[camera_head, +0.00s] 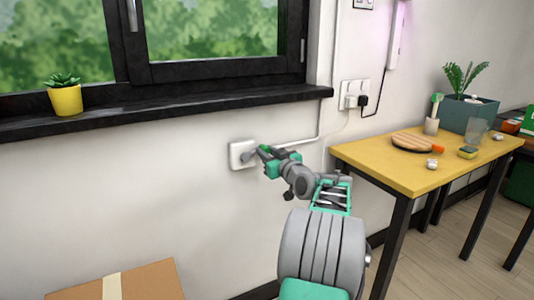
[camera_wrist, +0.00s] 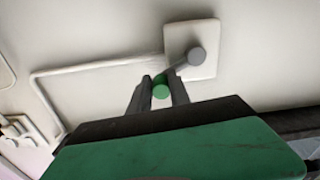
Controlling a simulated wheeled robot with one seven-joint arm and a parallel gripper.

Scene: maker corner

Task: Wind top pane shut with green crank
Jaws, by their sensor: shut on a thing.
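The crank is a small grey arm with a round grey hub (camera_wrist: 197,56) on a white square wall plate (camera_head: 236,152) below the window sill. The plate also shows in the wrist view (camera_wrist: 206,33). The crank's green knob (camera_wrist: 161,91) sits between the fingers of my gripper (camera_wrist: 160,84), which is shut on it. In the head view my gripper (camera_head: 264,151) reaches the crank from the right and hides part of it. The dark-framed window (camera_head: 200,69) stands above the sill; its top pane is not clearly in view.
A yellow pot with a succulent (camera_head: 66,100) stands on the black sill (camera_head: 180,104). A yellow-topped table (camera_head: 400,172) with several small items is at the right. A cardboard box (camera_head: 145,284) is at the lower left. Sockets (camera_head: 354,94) and a cable are on the wall.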

